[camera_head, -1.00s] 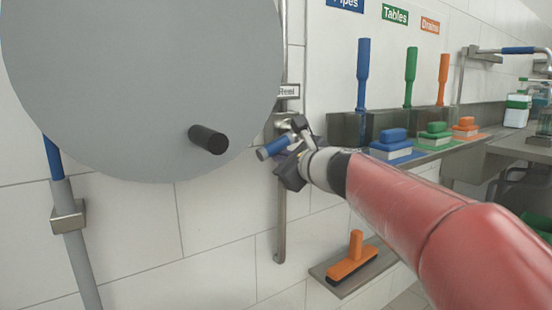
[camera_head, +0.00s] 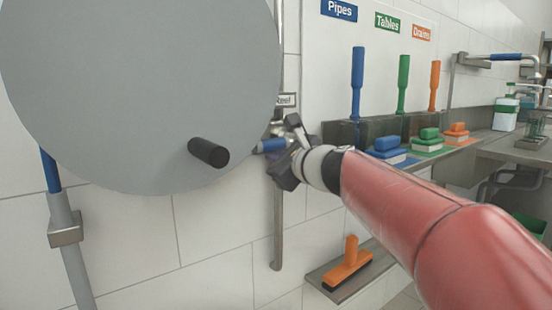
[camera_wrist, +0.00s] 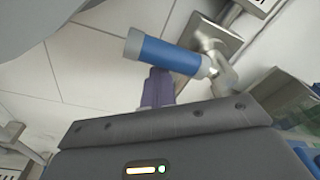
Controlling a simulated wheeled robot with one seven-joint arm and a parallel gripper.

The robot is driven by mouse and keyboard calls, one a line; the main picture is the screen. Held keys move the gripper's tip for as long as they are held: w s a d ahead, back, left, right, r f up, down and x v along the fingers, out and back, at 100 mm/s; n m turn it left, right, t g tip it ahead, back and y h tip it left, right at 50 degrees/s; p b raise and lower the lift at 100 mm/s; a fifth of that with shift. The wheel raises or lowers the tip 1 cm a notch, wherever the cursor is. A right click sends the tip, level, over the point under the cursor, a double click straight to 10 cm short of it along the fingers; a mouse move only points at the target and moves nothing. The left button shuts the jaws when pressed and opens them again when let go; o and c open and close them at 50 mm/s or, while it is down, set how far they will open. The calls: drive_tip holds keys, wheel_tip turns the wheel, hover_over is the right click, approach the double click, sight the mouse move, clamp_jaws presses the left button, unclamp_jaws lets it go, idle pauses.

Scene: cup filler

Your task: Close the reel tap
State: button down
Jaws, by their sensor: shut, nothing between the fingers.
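The reel tap has a blue lever handle (camera_head: 270,146) beside the right edge of the large grey reel disc (camera_head: 130,80). In the wrist view the blue handle (camera_wrist: 165,54) lies across the picture, sloping slightly down to the right, joined to a metal valve body (camera_wrist: 212,55) on the wall pipe. My gripper (camera_head: 283,168) is at the tap, just below the handle in the head view. In the wrist view its purple fingers (camera_wrist: 158,88) are shut and empty, their tips close against the handle's underside; I cannot tell whether they touch. My gripper hides part of the valve in the head view.
The black reel knob (camera_head: 208,152) sticks out left of the tap. Coloured brushes stand on a ledge at right.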

drive_tip(key=shift+s+a+r, duration=0.1)
wheel_tip(320, 180, down, 5)
drive_tip(key=b, duration=0.5)
drive_tip(key=w+d+r+v, duration=0.1)
drive_tip(key=v, duration=0.8)
drive_tip(key=s+d+f+n+g+h, duration=0.3)
drive_tip(key=s+f+n+g+h, duration=0.1)
drive_tip(key=s+f+n, duration=0.7)
drive_tip(key=s+d+f+n+g+h, duration=0.4)
drive_tip(key=s+f+n, duration=0.8)
drive_tip(key=f, duration=0.6)
drive_tip(key=shift+s+g+p, duration=0.35)
drive_tip(key=shift+s+g, duration=0.15)
drive_tip(key=shift+s, duration=0.75)
